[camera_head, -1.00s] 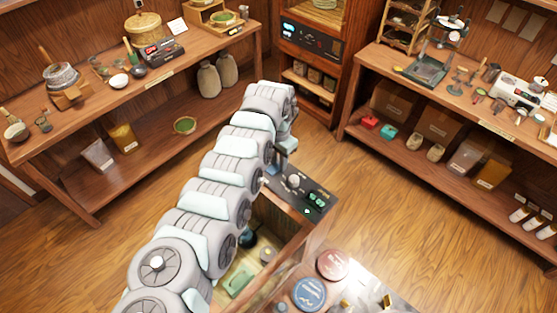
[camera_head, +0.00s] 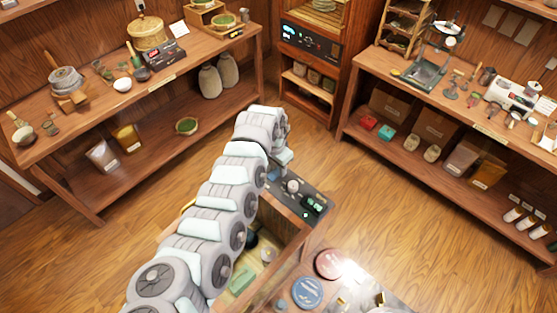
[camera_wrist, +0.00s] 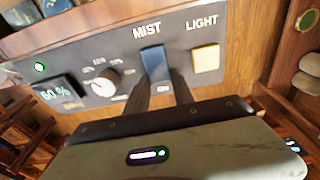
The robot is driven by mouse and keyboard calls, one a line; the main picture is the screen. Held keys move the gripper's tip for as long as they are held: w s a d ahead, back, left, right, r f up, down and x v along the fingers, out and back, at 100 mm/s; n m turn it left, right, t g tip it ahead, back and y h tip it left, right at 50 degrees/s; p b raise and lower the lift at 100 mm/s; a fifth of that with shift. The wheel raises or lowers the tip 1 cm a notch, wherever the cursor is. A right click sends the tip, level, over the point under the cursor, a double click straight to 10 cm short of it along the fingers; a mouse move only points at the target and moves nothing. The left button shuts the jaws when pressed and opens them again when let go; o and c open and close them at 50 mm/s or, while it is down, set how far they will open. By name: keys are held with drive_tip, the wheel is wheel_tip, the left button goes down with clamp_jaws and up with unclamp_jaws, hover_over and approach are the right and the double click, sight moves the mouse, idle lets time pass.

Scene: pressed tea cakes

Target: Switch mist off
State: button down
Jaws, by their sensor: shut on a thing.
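The control panel (camera_wrist: 75,45) carries a blue MIST switch (camera_wrist: 152,62), which also sits on the panel in the head view (camera_head: 318,190) but is too small to tell there. My gripper (camera_wrist: 163,92) is shut on the MIST switch, with its two dark fingers at the switch's lower part. In the head view, my arm hides most of the gripper at the panel's left end. The fingers partly cover the small label below the switch. Whether the switch is on or off is hard to tell.
A yellow LIGHT switch (camera_wrist: 206,59) is right of the MIST switch. A white dial (camera_wrist: 106,82), a display reading about 60 % (camera_wrist: 52,92) and a green lamp (camera_wrist: 39,67) are left. An open wooden cabinet (camera_head: 285,245) stands beside my arm.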

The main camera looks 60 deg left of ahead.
drive_tip(key=shift+w+d, duration=0.1)
drive_tip(key=shift+d, duration=0.05)
drive_tip(key=shift+t, duration=0.5)
drive_tip(key=shift+s+r+y, duration=0.2)
drive_tip(key=shift+s+y, duration=0.05)
drive_tip(key=shift+y, duration=0.05)
drive_tip(key=shift+r, duration=0.1)
drive_tip(key=c, duration=1.1)
unclamp_jaws()
drive_tip(key=shift+s, duration=0.1)
